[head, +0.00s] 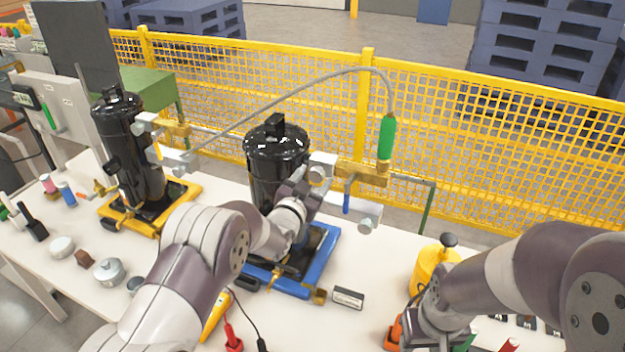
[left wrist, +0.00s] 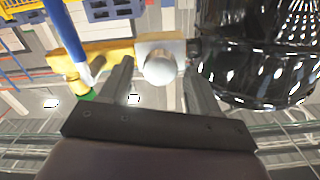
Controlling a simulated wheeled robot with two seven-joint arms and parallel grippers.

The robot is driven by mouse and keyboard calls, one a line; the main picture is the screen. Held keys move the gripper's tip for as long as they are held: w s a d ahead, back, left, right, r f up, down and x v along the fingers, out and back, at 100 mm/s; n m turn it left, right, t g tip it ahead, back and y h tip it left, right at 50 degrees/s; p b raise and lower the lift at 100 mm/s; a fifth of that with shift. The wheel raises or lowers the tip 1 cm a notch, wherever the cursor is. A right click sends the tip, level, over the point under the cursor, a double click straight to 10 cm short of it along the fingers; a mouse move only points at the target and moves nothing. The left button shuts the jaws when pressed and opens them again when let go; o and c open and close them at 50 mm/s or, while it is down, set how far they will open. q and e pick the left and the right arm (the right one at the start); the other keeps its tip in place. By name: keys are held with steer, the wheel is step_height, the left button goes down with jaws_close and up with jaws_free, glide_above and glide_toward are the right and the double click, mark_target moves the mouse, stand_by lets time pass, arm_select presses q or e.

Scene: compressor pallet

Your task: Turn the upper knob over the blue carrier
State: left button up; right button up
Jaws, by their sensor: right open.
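The blue carrier (head: 325,262) stands on the white table and bears a black compressor (head: 277,150). The upper knob (head: 322,164) is a pale fitting at the compressor's right side, beside a brass manifold. In the left wrist view the knob (left wrist: 160,69) is a round silver end on a square plate. My left gripper (head: 304,187) is at the knob. In the left wrist view its two fingers (left wrist: 160,92) stand open on either side of the knob, with a gap on both sides. My right gripper (head: 428,322) is low at the right, open, its fingertips partly hidden.
A lower pale knob (head: 368,218) and a blue lever (head: 346,198) are close by. A grey hose with a green grip (head: 386,138) arches over the manifold. A yellow carrier (head: 150,224) with another black compressor stands left. A yellow container (head: 433,268) is near my right arm.

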arm_select(q)
steer(key=c, duration=0.9)
